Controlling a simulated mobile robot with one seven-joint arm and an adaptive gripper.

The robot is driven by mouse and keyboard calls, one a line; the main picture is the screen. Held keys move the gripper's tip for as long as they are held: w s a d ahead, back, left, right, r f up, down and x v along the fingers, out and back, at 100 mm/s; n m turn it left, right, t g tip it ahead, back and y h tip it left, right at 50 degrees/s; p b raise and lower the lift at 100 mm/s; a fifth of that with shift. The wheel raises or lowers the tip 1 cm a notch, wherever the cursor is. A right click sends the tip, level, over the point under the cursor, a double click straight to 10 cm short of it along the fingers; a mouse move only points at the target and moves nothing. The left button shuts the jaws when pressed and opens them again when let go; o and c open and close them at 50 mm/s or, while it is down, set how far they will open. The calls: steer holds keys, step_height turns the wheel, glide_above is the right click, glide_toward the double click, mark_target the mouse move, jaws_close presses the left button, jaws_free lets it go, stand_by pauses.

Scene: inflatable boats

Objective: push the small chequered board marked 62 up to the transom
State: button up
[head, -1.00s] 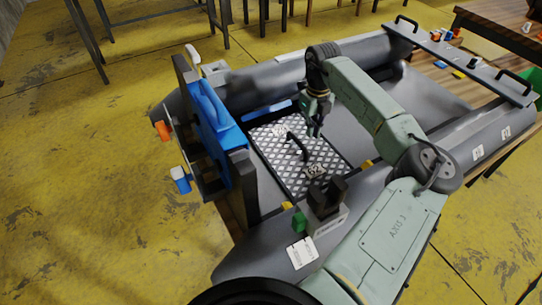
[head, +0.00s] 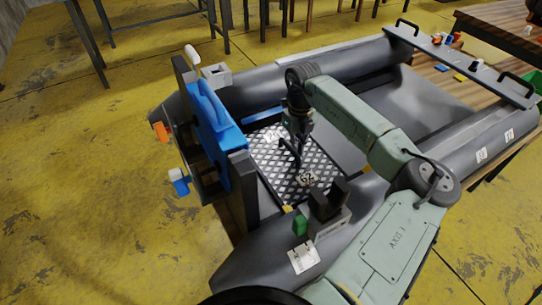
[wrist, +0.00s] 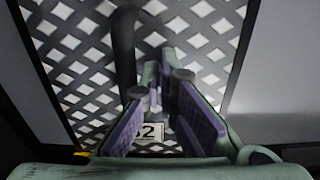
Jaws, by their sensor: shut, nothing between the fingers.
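The small chequered board (head: 318,166) marked 62 lies flat on the boat floor, its 62 label (head: 307,178) at the near edge. It also fills much of the wrist view (wrist: 210,25). A black handle (head: 291,153) stands up from its middle. The transom (head: 240,185) is the dark upright panel at left, with a blue part on it. My gripper (head: 300,136) is shut and empty, low over the board, beside the handle (wrist: 123,45); contact is unclear.
Grey inflatable tubes (head: 345,62) run along both sides of the boat. A black-and-grey fitting (head: 328,205) with a green block sits on the near tube. A grey plank with handles (head: 460,62) crosses the right end. The floor right of the board is clear.

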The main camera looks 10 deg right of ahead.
mark_target(281, 159)
steer(key=shift+s+a, duration=0.4)
steer(key=shift+a, duration=0.75)
steer(key=shift+s+a, duration=0.45)
steer(key=shift+a, duration=0.7)
steer(key=shift+s+a, duration=0.4)
steer(key=shift+a, duration=0.75)
steer(key=shift+w+d+b, duration=0.2)
steer(key=shift+d+b, duration=0.05)
steer(key=shift+d, duration=0.25)
steer(key=shift+w+d+b, duration=0.2)
steer(key=shift+d, duration=0.3)
step_height(281, 159, up, 9)
steer(key=p, duration=0.4)
